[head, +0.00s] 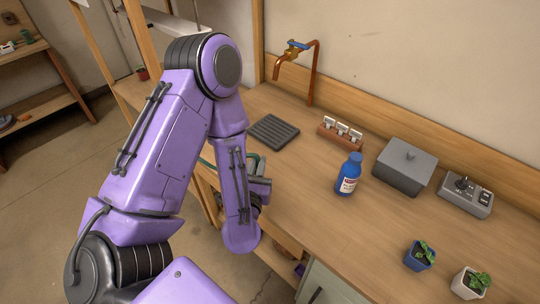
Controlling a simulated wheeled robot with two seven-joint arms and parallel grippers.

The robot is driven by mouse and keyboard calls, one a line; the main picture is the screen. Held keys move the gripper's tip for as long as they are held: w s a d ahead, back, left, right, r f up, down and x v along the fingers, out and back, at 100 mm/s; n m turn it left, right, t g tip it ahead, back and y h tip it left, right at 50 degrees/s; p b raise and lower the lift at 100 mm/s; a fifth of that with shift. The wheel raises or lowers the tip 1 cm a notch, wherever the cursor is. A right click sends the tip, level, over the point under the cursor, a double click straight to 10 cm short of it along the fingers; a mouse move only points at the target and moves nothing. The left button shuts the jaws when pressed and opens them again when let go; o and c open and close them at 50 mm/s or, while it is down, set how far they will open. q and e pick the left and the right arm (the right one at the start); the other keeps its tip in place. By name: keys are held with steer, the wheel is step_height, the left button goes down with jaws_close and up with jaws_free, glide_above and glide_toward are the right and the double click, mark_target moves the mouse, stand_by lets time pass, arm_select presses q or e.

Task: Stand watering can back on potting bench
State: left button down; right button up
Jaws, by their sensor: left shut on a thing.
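My left arm comes in from the left and its forearm covers much of the bench's near-left edge. My left gripper (261,187) shows only in part behind the forearm, at the front edge of the wooden potting bench (305,205). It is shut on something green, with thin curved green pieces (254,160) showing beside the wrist. This is probably the watering can, but most of it is hidden behind my arm. I cannot tell whether it is upright or touches the bench. My right gripper is not in view.
A dark ribbed mat (273,131) lies near the copper tap (296,65). A blue bottle (348,174), a grey lidded box (404,166), a control box (465,194) and potted plants (419,256) stand to the right. The bench between mat and bottle is clear.

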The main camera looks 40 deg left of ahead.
arm_select(q)
steer(key=s+d+m+t+h+p, duration=0.2)
steer(key=d+m+h, duration=0.3)
steer(key=d, duration=0.5)
steer(key=shift+n+h, duration=0.4)
steer(key=shift+n, duration=0.1)
steer(key=w+a+f+b, duration=0.2)
steer(key=w+f+b, duration=0.1)
steer(key=b, duration=0.3)
steer(key=w+a+f+b, duration=0.2)
steer(key=w+f+b, duration=0.1)
steer(key=w+b, duration=0.2)
steer(key=w+a+f+b, duration=0.2)
steer(key=w+f+b, duration=0.1)
steer(key=b, duration=0.5)
steer(key=shift+w+a+f, duration=0.1)
steer(key=shift+w+a, duration=0.1)
steer(key=shift+w, duration=0.25)
steer(key=shift+w+a+f, duration=0.1)
steer(key=shift+w+a, duration=0.05)
steer(key=shift+w, duration=0.25)
step_height(320, 180, down, 3)
steer(key=shift+s+r, duration=0.1)
steer(key=shift+r, duration=0.1)
steer(key=shift+f, duration=0.2)
steer(key=shift+b, duration=0.35)
